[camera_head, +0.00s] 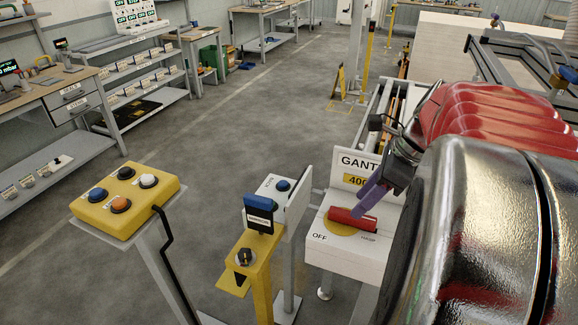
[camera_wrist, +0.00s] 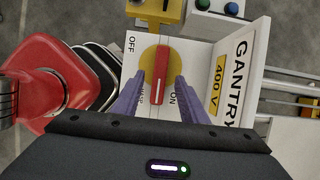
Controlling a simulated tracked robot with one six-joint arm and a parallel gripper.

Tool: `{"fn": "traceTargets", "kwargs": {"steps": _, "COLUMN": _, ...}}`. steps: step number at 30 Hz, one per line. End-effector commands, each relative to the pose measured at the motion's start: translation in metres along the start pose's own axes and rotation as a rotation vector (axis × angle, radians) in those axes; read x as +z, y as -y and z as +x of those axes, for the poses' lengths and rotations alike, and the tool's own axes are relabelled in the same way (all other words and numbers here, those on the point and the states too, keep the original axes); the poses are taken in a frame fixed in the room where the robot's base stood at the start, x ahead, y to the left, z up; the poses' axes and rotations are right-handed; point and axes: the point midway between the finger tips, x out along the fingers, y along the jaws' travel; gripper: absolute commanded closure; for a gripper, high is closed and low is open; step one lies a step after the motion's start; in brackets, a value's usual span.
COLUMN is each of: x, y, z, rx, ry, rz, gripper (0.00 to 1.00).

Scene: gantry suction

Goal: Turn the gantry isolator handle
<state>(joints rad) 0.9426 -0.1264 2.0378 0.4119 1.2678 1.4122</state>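The isolator handle (camera_head: 352,218) is a red bar on a yellow disc (camera_head: 338,229) on a white box marked GANTRY and 400 V. In the wrist view, the handle (camera_wrist: 160,70) runs up and down the picture, with its white-marked end towards me, close to the ON label. The OFF label sits at the upper left of the disc. My gripper (camera_wrist: 159,80) is open, with one purple finger on each side of the handle and gaps visible on both sides. In the head view, my gripper (camera_head: 367,200) is at the handle and hides part of the box.
A yellow post with a black knob (camera_head: 244,258) and a blue-topped box stands just left of the isolator. A yellow button panel (camera_head: 125,198) stands further left. Open floor (camera_head: 250,120) lies behind. Rails (camera_head: 378,110) run behind the isolator.

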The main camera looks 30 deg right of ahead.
Motion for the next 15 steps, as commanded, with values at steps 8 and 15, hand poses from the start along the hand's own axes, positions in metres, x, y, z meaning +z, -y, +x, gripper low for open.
{"fn": "traceTargets", "kwargs": {"steps": 8, "x": 0.001, "y": 0.0, "z": 0.04, "rx": 0.003, "ry": 0.001, "rz": -0.002, "gripper": 0.61}}
{"fn": "traceTargets", "kwargs": {"steps": 15, "x": 0.0, "y": 0.0, "z": 0.053, "rx": 0.0, "ry": 0.0, "rz": -0.001, "gripper": 0.61}}
